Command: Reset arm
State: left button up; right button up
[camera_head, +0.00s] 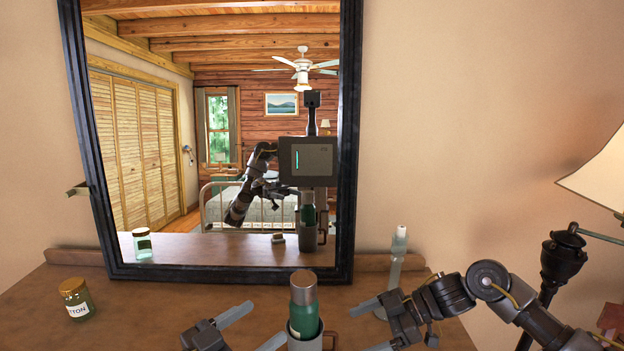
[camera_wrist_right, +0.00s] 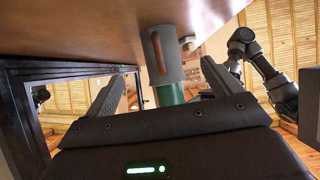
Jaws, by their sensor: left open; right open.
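My left gripper (camera_head: 268,322) is at the bottom of the head view, open and empty, just left of a grey mug (camera_head: 304,342). My right gripper (camera_head: 357,330) is open and empty to the right of the mug, its fingers pointing at it. A green bottle (camera_head: 304,315) with a grey cap stands upright in the mug, whose brown handle faces right. The right wrist view, which appears upside down, shows the mug (camera_wrist_right: 162,52) and the green bottle (camera_wrist_right: 170,95) ahead between the fingers. The mug's base is cut off in the head view.
A wooden dresser top (camera_head: 150,315) carries a cotton jar (camera_head: 76,298) at left and a clear bottle (camera_head: 397,262) near my right arm. A black-framed mirror (camera_head: 347,150) stands behind. A dark lamp (camera_head: 562,262) is at right. The dresser between jar and left gripper is clear.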

jog(key=shift+v, duration=0.85)
